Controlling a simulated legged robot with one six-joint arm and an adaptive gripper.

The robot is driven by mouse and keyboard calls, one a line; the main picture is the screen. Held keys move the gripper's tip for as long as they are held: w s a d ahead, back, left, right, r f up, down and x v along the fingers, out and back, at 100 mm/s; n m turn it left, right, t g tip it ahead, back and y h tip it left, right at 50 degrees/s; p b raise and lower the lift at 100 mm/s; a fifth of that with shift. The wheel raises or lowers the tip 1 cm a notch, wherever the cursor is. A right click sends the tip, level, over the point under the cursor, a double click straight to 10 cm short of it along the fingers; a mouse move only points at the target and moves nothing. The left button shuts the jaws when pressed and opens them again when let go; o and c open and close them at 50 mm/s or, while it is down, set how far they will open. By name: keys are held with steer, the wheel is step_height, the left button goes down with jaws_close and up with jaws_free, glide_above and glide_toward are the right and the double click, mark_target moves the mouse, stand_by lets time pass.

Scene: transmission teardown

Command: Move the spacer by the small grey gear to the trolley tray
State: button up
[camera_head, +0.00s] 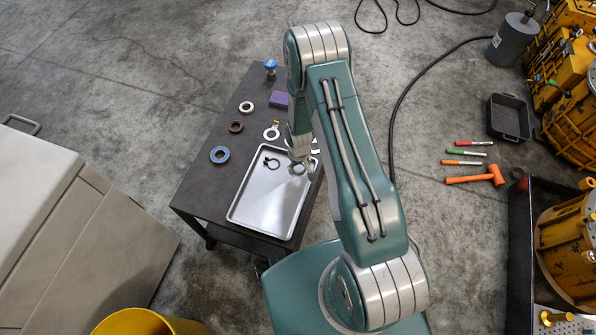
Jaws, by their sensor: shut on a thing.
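My gripper (299,158) is over the upper right part of the silver trolley tray (267,212). It is shut on a small grey ring-like piece, apparently the spacer (298,169), partly hidden by the fingers. I cannot tell whether this piece touches the tray floor or hangs just above it. No small grey gear can be made out clearly; my arm covers part of the table's right side.
The tray's lower half is clear.

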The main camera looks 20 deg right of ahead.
steer(key=f, duration=0.3)
steer(key=shift+a+f, duration=0.2)
steer(key=shift+f, duration=0.05)
steer(key=shift+f, duration=0.15)
